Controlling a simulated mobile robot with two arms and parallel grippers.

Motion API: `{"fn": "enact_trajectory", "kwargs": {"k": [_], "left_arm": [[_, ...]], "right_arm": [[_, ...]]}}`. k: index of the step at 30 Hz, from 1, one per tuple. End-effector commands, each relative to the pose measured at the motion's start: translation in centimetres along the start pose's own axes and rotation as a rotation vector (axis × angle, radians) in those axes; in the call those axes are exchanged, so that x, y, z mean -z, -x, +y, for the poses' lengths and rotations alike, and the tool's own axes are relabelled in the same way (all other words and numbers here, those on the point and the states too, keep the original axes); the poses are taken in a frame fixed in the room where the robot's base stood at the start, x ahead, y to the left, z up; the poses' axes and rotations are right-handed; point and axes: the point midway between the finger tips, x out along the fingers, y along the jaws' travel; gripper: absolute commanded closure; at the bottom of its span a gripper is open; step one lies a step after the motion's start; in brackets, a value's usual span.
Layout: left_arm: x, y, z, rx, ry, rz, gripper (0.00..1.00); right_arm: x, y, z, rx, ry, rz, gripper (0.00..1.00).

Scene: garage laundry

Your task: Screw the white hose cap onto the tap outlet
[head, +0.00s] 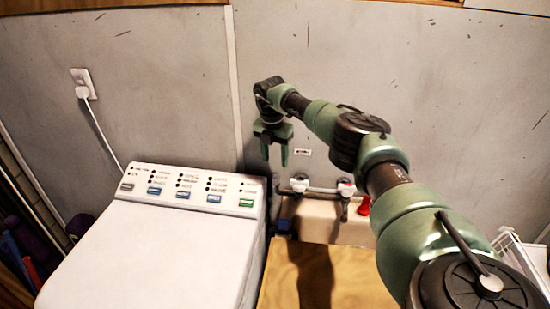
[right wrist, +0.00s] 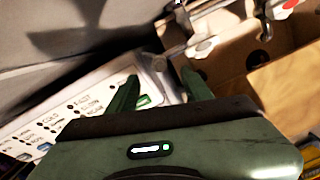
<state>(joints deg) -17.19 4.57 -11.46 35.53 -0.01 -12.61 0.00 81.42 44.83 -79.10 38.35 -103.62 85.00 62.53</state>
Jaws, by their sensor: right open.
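My right gripper (head: 274,163) is open and empty in the head view, in front of the grey wall, above the gap between washer and sink. Its two green fingers show in the right wrist view (right wrist: 161,76), apart, with nothing between them. A tap fitting (head: 322,190) with a pale horizontal pipe is on the wall below and right of the gripper. It has a white knob at left (head: 299,184) and a white and red knob at right (head: 346,188). The fitting also shows in the right wrist view (right wrist: 204,46). I cannot pick out the white hose cap or the outlet for certain. My left gripper is not in view.
A white washing machine (head: 150,255) with a button panel stands at left. A beige basin (head: 318,220) is under the taps, with a wooden surface (head: 285,285) in front. A red object (head: 364,205) is right of the taps. A white wire rack (head: 515,250) is at far right.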

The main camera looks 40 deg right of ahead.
Motion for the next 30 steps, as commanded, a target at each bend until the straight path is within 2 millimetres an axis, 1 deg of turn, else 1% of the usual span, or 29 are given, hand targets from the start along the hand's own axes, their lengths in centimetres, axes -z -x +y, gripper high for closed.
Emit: {"fn": "enact_trajectory", "kwargs": {"k": [1,9,12,16,19,30], "left_arm": [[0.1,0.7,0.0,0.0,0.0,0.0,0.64],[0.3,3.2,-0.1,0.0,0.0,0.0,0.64],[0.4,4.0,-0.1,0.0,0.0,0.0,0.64],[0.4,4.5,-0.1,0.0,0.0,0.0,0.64],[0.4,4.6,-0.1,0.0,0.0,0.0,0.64],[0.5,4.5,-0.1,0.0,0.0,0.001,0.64]], "right_arm": [[-0.1,0.7,0.0,-0.001,0.0,0.0,0.5],[-0.4,3.5,0.0,0.0,0.001,0.0,0.5],[-0.5,4.4,0.0,-0.001,0.001,-0.001,0.5],[-0.7,5.5,0.0,-0.001,0.001,-0.001,0.5],[-0.7,5.8,0.0,0.0,0.001,-0.001,0.5],[-0.7,5.6,0.0,0.0,0.0,0.0,0.5]]}}
